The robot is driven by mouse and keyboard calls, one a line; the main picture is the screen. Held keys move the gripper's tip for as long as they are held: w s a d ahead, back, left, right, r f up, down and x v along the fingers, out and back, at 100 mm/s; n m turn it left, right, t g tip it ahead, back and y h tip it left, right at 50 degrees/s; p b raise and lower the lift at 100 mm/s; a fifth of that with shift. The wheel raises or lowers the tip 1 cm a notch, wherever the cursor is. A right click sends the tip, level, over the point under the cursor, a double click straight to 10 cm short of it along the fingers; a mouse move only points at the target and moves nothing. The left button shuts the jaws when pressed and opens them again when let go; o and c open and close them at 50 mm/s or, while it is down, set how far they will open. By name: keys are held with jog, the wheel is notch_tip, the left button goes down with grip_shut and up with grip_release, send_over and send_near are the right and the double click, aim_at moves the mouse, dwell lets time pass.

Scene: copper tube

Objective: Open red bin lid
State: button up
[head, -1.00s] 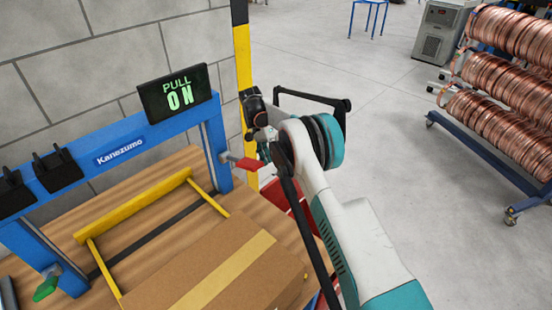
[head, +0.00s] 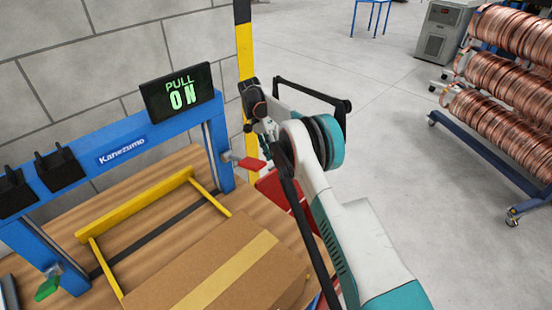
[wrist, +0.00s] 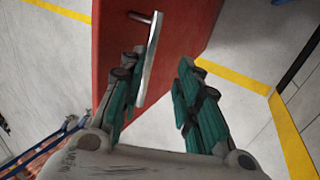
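The red bin (head: 287,192) shows in the head view only as a small red part beside the bench's right edge, mostly hidden behind my arm. In the wrist view a flat red panel (wrist: 110,28) carries a pale bar handle (wrist: 150,62) on a short post. My gripper (wrist: 160,75) is open in the wrist view. The handle passes between its fingers, close against the left finger and well apart from the right one. Whether the left finger touches it I cannot tell. In the head view the fingers are not clear.
A red lever (head: 245,162) juts out near my arm. A yellow-black post (head: 245,50) stands behind. Floor is open toward the copper coil rack (head: 500,120).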

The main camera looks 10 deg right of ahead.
jog(key=v, duration=0.5)
jog(key=shift+s+d+r, duration=0.1)
jog(key=shift+s, duration=0.15)
jog(key=s+d+r+n+t+y, duration=0.1)
jog(key=s+d+r, duration=0.1)
jog(key=r, duration=0.6)
jog(key=s+d+r+n+t, duration=0.2)
jog(key=r, duration=0.6)
jog(key=s+d+r+n+t+y, duration=0.1)
jog(key=s+d+r+n+t, duration=0.2)
jog(key=s+r, duration=0.8)
jog(key=s+d+n+t+y, duration=0.1)
jog(key=s+d+n+t, duration=0.15)
jog(key=s, duration=1.45)
jog(key=s+f+n+t, duration=0.2)
jog(key=s+f, duration=0.6)
jog(key=s, duration=0.4)
jog(key=shift+s+d+t, duration=0.35)
jog(key=shift+d+t, duration=0.1)
